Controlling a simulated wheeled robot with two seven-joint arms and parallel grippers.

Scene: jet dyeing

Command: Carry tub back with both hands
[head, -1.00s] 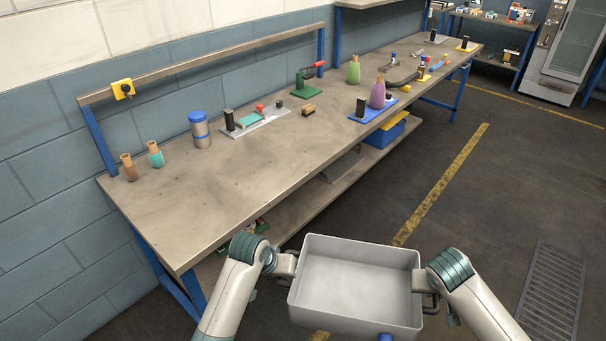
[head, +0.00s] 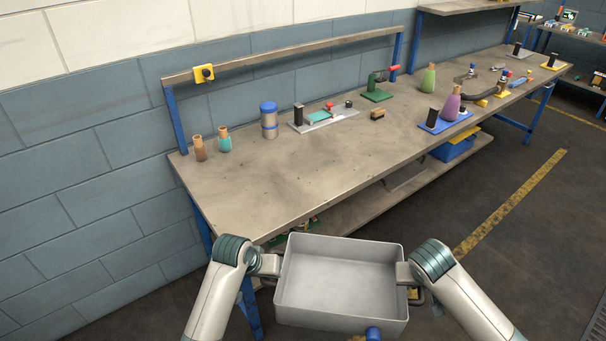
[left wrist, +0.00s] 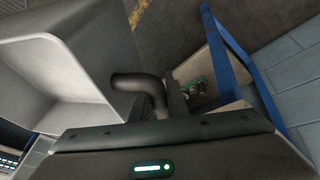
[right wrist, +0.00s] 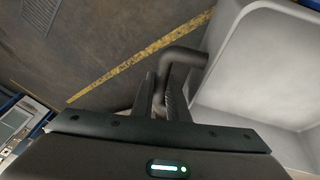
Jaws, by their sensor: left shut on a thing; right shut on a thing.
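The tub (head: 340,283) is a light grey, open rectangular bin and looks empty inside. It hangs level between my two arms in the head view, in front of the bench's near edge. My left gripper (head: 272,269) is shut on the tub's left handle; the dark bent handle (left wrist: 150,88) shows in the left wrist view. My right gripper (head: 408,274) is shut on the tub's right handle; that dark handle (right wrist: 178,62) shows in the right wrist view. The tub's underside is hidden.
A long workbench (head: 262,200) runs along the wall, its near left top bare. On it stand brown (head: 199,148) and teal (head: 224,139) bottles, a blue-lidded canister (head: 268,120) and a purple bottle (head: 450,105). A blue bin (head: 455,147) sits below. Floor (head: 500,260) on the right is clear.

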